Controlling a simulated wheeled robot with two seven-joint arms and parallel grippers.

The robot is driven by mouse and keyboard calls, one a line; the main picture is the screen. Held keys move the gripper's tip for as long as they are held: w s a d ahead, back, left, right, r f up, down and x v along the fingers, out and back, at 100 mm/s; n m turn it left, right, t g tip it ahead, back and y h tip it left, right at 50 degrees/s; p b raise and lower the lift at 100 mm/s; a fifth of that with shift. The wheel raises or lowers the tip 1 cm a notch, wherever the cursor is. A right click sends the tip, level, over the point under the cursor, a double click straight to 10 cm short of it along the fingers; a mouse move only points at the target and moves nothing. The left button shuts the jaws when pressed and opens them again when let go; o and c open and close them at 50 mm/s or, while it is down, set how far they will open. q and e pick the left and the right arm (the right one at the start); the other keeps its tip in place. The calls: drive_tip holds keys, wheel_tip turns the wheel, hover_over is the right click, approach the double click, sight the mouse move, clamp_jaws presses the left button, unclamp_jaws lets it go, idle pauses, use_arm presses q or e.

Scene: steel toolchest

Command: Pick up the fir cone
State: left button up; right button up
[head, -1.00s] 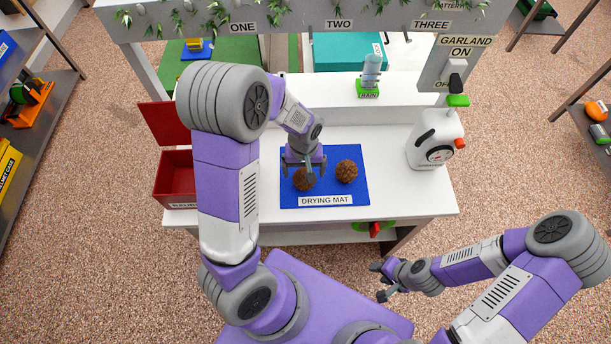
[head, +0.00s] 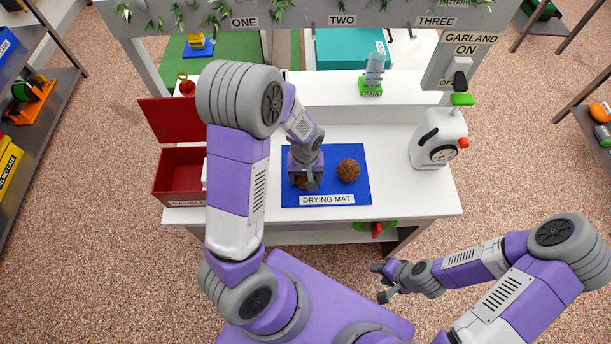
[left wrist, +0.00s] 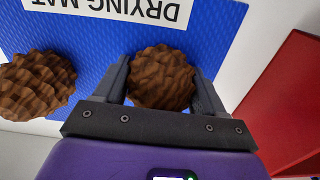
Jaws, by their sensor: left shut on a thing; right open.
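Two brown, scaly fir cones are on the blue drying mat (head: 342,190). My left gripper (head: 304,180) is down at the left cone (head: 302,184), which it mostly hides in the head view. In the left wrist view that cone (left wrist: 162,77) sits between the two fingers of my left gripper (left wrist: 163,85), which are shut on it. The right cone (head: 348,170) lies free on the mat, apart from the gripper. It also shows at the left of the left wrist view (left wrist: 36,85). My right gripper (head: 382,281) is open and empty, low in front of the bench.
An open red box (head: 180,172) stands left of the mat. A white can-like container with a dial (head: 439,140) stands at the right.

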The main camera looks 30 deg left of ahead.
use_arm(q)
wheel_tip(320, 180, up, 10)
drive_tip(key=p, duration=0.2)
drive_tip(key=shift+a+p, duration=0.15)
drive_tip(key=shift+p, duration=0.25)
drive_tip(key=s+a+r, duration=0.1)
drive_tip(key=s+a, duration=0.5)
drive_tip(key=a, duration=0.4)
drive_tip(key=s+a+r, duration=0.2)
drive_tip(key=s+a, duration=0.4)
drive_tip(key=a, duration=0.4)
drive_tip(key=s+a+r, duration=0.2)
drive_tip(key=s+a, duration=0.4)
drive_tip(key=a, duration=0.4)
drive_tip(key=shift+r+b, duration=0.25)
drive_tip(key=shift+b, duration=0.15)
drive_tip(key=shift+a, duration=0.1)
drive_tip(key=shift+f+b, duration=4.45)
drive_tip(key=shift+f, duration=0.95)
drive_tip(key=shift+f+b, duration=1)
drive_tip(key=shift+f, duration=0.2)
